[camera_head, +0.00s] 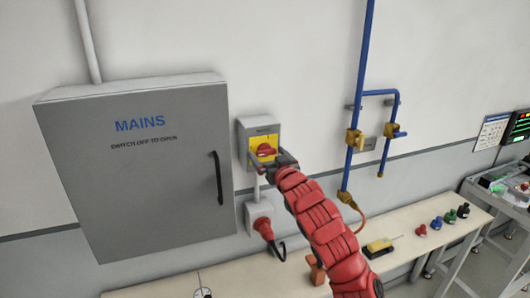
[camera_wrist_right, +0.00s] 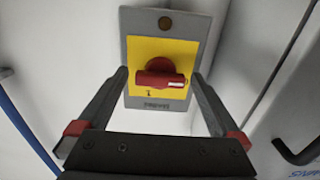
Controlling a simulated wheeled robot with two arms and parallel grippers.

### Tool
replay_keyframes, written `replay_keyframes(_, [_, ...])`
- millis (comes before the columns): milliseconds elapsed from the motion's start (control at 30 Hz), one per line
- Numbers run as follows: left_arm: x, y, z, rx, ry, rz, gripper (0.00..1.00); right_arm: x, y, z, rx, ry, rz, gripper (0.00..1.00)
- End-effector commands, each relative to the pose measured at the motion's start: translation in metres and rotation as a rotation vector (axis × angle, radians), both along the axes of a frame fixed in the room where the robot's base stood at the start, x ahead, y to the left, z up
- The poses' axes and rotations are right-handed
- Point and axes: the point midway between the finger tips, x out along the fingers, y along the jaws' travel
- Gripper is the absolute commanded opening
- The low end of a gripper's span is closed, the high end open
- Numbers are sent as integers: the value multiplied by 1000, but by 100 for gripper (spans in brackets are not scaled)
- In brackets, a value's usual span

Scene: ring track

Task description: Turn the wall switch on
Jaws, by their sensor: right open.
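The wall switch (camera_head: 244,134) is a grey box with a yellow plate and a red rotary knob (camera_head: 266,150), mounted on the wall right of the mains cabinet. In the right wrist view the switch (camera_wrist_right: 160,20) is straight ahead, and its red knob (camera_wrist_right: 160,78) has its grip bar lying about level across the picture. My right gripper (camera_head: 270,159) is at the switch; it also shows in the wrist view (camera_wrist_right: 160,80). It is open, one finger on each side of the knob, with gaps visible between fingers and knob. My left gripper is not in view.
The closed grey mains cabinet (camera_head: 140,180) with a black handle (camera_head: 217,178) stands left of the switch. A socket with a red plug (camera_head: 264,228) is below. Blue pipes (camera_head: 364,80) with brass valves run down the wall at right. A bench (camera_head: 400,248) holds small items.

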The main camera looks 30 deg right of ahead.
Motion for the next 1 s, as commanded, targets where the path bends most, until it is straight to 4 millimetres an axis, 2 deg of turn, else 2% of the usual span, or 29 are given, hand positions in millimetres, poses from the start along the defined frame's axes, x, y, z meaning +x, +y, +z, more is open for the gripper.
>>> replay_keyframes(133, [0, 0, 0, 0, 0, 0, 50, 0, 0, 0, 0, 0, 0, 98])
replay_keyframes(567, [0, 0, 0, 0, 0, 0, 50, 0, 0, 0, 0, 0, 1, 21])
replay_keyframes(767, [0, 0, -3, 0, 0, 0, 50, 0, 0, -1, 10, -4, 1, 19])
replay_keyframes(1000, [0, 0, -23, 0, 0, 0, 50, 0, 1, -4, 97, -27, 2, 19])
